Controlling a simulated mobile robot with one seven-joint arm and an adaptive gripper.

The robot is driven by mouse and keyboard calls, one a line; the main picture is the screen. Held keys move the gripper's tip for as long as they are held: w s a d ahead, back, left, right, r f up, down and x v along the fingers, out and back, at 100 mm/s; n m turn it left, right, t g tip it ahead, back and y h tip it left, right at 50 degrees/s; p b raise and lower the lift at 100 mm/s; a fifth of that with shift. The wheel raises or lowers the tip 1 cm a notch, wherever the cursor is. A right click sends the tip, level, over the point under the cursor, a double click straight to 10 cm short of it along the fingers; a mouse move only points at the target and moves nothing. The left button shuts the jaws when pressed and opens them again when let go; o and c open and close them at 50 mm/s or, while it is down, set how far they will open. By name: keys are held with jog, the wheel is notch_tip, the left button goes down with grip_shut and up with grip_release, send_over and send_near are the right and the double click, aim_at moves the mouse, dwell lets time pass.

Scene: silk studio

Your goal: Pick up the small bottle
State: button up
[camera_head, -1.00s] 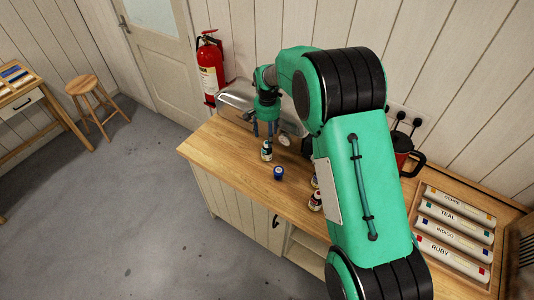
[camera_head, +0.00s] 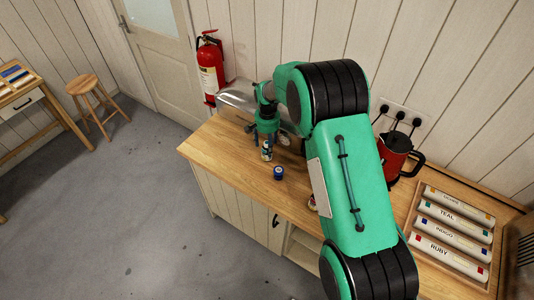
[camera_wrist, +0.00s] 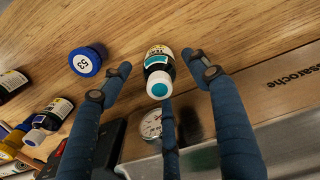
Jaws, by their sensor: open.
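A small dark bottle with a pale label and a white-and-teal cap (camera_wrist: 158,62) stands on the wooden worktop. In the head view the bottle (camera_head: 267,154) is just below my gripper (camera_head: 266,138). In the wrist view my gripper (camera_wrist: 158,76) is open, with blue fingers spread on both sides of the bottle and a third finger near its cap. I cannot tell whether any finger touches it. A short blue-topped jar marked 53 (camera_wrist: 86,62) stands beside it, outside the fingers.
More dark bottles (camera_wrist: 50,115) stand at the wrist view's left. A round dial (camera_wrist: 151,124) and a metal case (camera_head: 236,100) lie close behind. A red kettle (camera_head: 394,155) and a tray of labelled rolls (camera_head: 421,240) are to the right.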

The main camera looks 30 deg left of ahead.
jog(key=shift+s+f+p, duration=0.1)
jog(key=shift+f+p, duration=0.35)
jog(key=shift+f, duration=2.1)
jog(key=shift+c, duration=0.5)
jog(key=c, duration=1.2)
